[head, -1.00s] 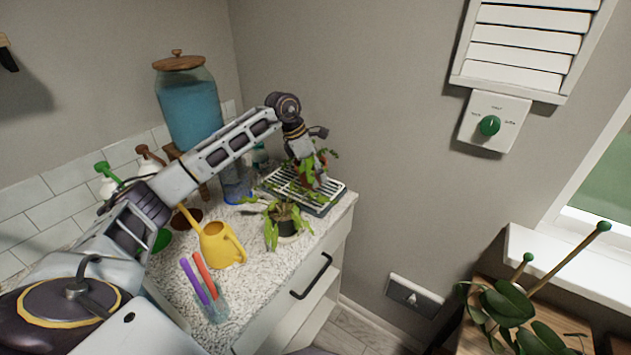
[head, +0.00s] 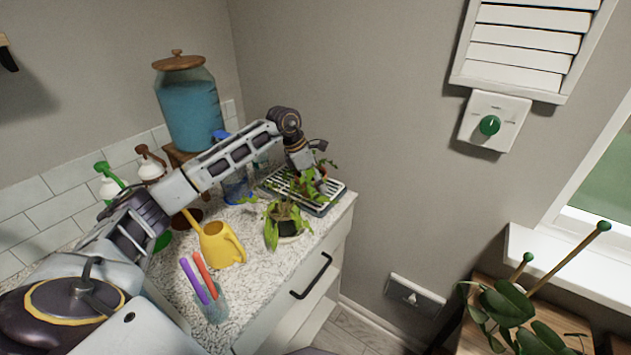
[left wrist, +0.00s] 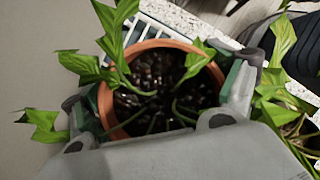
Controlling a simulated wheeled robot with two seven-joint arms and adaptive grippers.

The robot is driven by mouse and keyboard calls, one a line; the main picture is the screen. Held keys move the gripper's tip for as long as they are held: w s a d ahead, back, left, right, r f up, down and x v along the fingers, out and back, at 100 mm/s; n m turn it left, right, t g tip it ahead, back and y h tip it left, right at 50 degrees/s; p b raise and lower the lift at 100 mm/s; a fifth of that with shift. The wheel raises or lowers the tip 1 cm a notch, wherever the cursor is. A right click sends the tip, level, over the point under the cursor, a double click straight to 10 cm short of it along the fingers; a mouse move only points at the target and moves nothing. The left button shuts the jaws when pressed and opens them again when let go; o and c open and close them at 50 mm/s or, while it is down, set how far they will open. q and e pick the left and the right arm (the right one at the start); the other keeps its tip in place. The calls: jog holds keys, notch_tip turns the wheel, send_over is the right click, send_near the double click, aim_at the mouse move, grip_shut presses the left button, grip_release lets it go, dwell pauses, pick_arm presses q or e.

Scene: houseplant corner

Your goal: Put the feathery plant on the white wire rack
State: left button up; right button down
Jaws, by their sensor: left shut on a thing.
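The feathery plant, with deeply lobed green leaves (head: 305,186), is in a terracotta pot (left wrist: 150,45) with dark soil. My left gripper (head: 312,178) is shut on this pot, its fingers on opposite sides of the rim in the left wrist view (left wrist: 165,90). The pot is over the white wire rack (head: 334,186) at the counter's back right corner. White bars of the rack also show beside the pot in the left wrist view (left wrist: 148,30). The pot's base is hidden, so I cannot tell whether it touches the rack. My right gripper is not in view.
A second leafy plant (head: 270,232) in a dark pot stands just in front of the rack. The wall is close behind the rack.

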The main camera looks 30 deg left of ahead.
pick_arm(q)
jog(key=o, duration=1.1)
jog(key=shift+o, duration=1.1)
jog(key=shift+r, duration=0.1)
jog(key=shift+s+a+r, duration=0.15)
jog(key=shift+a+r, duration=0.1)
jog(key=shift+r, duration=0.35)
jog(key=v, duration=0.9)
jog(key=shift+r, duration=0.1)
jog(key=shift+s+a+r, duration=0.2)
jog(key=shift+r, duration=0.45)
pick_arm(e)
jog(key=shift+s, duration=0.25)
